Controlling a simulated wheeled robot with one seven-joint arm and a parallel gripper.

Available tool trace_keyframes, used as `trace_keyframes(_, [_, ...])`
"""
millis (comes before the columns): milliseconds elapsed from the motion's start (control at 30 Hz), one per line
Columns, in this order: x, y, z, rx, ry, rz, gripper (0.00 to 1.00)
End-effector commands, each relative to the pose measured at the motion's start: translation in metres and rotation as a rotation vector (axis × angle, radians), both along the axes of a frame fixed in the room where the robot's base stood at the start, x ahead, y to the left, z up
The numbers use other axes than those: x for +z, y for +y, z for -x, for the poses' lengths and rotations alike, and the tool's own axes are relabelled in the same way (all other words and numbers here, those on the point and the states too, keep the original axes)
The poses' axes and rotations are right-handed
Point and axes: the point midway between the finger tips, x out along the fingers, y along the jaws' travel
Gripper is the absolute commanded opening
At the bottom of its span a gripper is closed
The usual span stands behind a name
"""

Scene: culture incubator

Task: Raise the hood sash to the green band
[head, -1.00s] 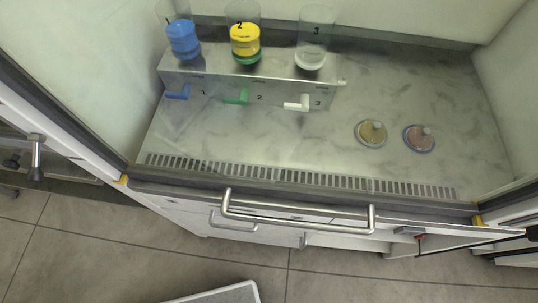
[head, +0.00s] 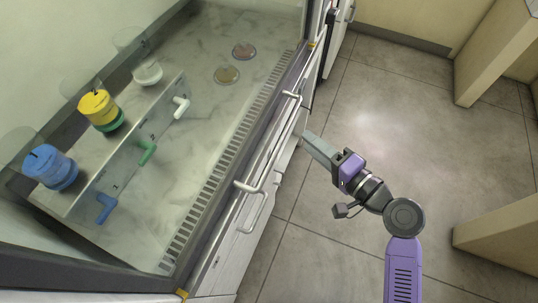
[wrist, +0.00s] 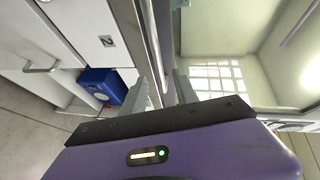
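The hood's sash carries a long silver bar handle (head: 281,145) along its lower edge, close above the hood's front sill. My gripper (head: 307,138) is just to the right of this handle in the head view, pointing at it. In the wrist view my gripper's two fingers (wrist: 162,92) stand apart with a gap between them. A long pale edge or bar (wrist: 152,40) runs down toward that gap; I cannot tell whether the fingers touch it. I see no green band in either view.
A blue box (wrist: 101,84) and a cabinet handle (wrist: 42,68) show in the wrist view. The tiled floor (head: 390,110) right of the hood is open.

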Motion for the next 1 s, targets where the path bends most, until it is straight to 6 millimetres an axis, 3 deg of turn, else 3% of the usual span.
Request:
trace_keyframes(333, [-0.005, 0.021, 0.015, 0.089, 0.066, -0.066, 0.36])
trace_keyframes(700, [-0.013, 0.057, -0.021, 0.088, 0.067, -0.066, 0.36])
trace_keyframes(1000, [-0.019, 0.072, -0.037, 0.084, 0.067, -0.065, 0.36])
